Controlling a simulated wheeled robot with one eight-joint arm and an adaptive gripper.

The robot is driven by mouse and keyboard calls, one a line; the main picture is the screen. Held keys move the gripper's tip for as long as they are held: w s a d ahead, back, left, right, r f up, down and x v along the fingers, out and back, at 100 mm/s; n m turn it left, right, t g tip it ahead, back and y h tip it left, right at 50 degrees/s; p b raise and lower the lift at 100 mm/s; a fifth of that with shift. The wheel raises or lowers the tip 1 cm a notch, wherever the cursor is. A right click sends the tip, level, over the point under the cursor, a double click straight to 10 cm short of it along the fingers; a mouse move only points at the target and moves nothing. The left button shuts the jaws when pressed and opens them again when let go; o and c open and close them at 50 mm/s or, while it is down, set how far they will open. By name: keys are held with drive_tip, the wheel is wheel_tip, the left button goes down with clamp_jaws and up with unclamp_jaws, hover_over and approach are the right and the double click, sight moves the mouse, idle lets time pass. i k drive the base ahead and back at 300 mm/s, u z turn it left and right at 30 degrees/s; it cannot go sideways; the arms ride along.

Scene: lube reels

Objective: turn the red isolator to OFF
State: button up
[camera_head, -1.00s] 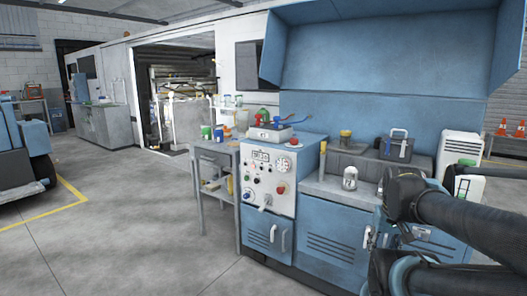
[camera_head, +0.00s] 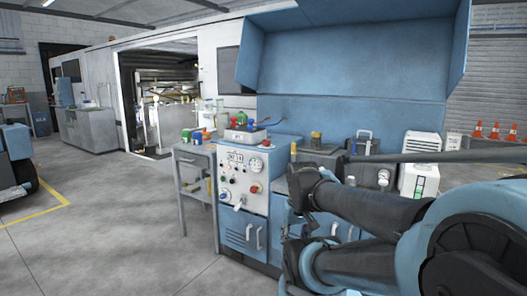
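A control panel (camera_head: 238,175) with a pale face is on the front of the blue cabinet, left of my arm. A red knob (camera_head: 254,189), which looks like the red isolator, sits at the panel's lower right. It is too small to read its setting or any OFF mark. My dark arm comes in from the right and stays right of the panel. I cannot make out my gripper or its fingers.
A grey side table (camera_head: 193,165) with coloured containers stands left of the cabinet. A dark box (camera_head: 363,149) and a white unit (camera_head: 422,147) are at the right. Handles (camera_head: 249,235) stick out from the cabinet's lower front. The floor at front left is clear.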

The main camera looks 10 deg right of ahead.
sight(266, 143)
drive_tip(key=u, duration=0.2)
drive_tip(key=k, duration=0.25)
drive_tip(key=u, duration=0.95)
drive_tip(key=k, duration=1)
drive_tip(key=u, duration=0.35)
drive_tip(key=i, duration=0.85)
drive_tip(key=z, duration=1.25)
drive_tip(key=i, duration=1.35)
drive_tip(key=z, duration=0.35)
